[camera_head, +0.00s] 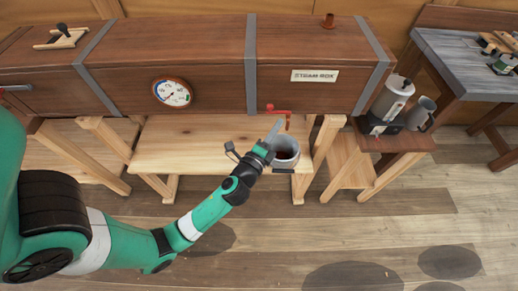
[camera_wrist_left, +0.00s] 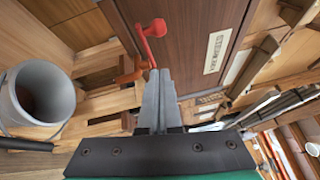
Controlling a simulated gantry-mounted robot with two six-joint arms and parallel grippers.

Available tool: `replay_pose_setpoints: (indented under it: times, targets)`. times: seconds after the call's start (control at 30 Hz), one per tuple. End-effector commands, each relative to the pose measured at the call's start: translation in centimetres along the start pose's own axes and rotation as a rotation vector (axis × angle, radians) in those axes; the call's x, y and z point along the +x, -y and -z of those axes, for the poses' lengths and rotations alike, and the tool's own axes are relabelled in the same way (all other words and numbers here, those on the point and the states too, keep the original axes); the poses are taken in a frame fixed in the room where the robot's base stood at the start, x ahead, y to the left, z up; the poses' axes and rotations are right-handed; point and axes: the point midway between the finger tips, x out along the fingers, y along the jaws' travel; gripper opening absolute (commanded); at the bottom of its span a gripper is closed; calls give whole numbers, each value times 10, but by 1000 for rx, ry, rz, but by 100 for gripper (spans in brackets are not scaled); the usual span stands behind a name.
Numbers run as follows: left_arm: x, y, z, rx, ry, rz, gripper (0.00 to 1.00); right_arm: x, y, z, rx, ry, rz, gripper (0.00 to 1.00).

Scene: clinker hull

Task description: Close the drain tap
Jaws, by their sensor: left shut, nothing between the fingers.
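The drain tap (camera_head: 279,110) is red and sits low on the front of the long wooden steam box (camera_head: 200,50). Its lever points left along the box, with a knob at its end. In the left wrist view the red lever (camera_wrist_left: 150,34) shows just beyond the fingertips, with an orange-brown spout (camera_wrist_left: 131,73) beside it. My left gripper (camera_head: 275,128) is shut and empty, its fingers pointing up just below the lever. I cannot tell whether they touch it. My right gripper is out of view.
A grey bucket (camera_head: 287,163) with dark contents stands under the tap on a pale wooden bench (camera_head: 190,140), close to my left gripper; it also shows in the left wrist view (camera_wrist_left: 62,92). A round gauge (camera_head: 172,93) is on the box front. A kettle (camera_head: 393,98) and mug (camera_head: 420,113) stand right.

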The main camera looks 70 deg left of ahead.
Motion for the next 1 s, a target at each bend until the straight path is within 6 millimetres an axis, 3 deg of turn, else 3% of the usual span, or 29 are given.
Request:
replay_pose_setpoints:
  times: [0.03,0.2,0.4,0.87,1.0]
  targets:
    - [-16,-3,-4,2,-3,-5,0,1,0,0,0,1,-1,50]
    - [-61,-5,-13,3,-6,-3,0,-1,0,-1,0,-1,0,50]
    - [-91,-5,-20,1,-5,-1,0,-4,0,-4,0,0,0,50]
    - [-96,-3,-22,0,-4,1,0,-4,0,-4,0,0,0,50]
    - [-88,15,-14,-21,-13,39,0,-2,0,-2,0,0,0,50]
